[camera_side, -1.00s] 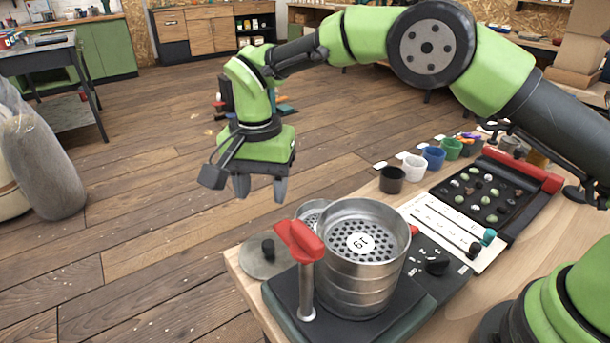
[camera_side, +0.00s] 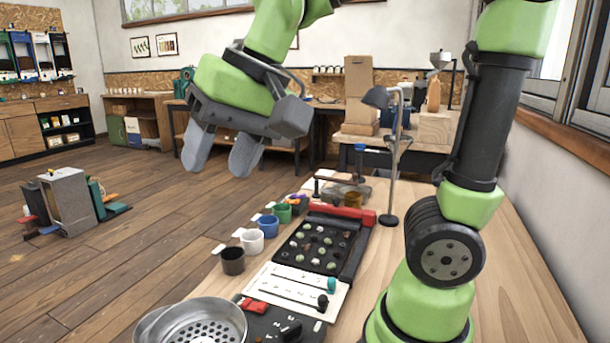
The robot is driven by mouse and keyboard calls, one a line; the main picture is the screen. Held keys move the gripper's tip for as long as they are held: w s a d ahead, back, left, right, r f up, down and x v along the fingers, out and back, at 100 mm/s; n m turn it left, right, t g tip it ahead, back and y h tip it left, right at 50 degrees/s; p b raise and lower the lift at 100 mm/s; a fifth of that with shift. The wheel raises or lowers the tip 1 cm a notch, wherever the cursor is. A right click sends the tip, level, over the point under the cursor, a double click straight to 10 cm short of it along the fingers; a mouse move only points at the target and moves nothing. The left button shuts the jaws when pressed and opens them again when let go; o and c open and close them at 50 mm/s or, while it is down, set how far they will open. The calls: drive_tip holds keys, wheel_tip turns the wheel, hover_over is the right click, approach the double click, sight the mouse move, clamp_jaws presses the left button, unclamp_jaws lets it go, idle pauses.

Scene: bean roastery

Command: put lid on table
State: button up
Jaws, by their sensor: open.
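My gripper (camera_side: 220,160) is at upper centre-left, its two grey fingers pointing down and spread apart. It is open and nothing is between the fingers. It hangs well above the table (camera_side: 510,290), over the floor side in the picture. The lid does not show in the current view.
Several small cups, one black (camera_side: 233,262) and one white (camera_side: 252,241), line the table's left edge. A black bean tray (camera_side: 315,247), a white slider panel (camera_side: 293,287) and a desk lamp (camera_side: 390,160) stand on the table. Bare wood lies at the right.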

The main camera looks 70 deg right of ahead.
drive_tip(key=s+d+f+n+t, duration=0.1)
drive_tip(key=s+d+f+t, duration=0.1)
drive_tip(key=s, duration=0.7)
drive_tip(key=shift+d, duration=0.2)
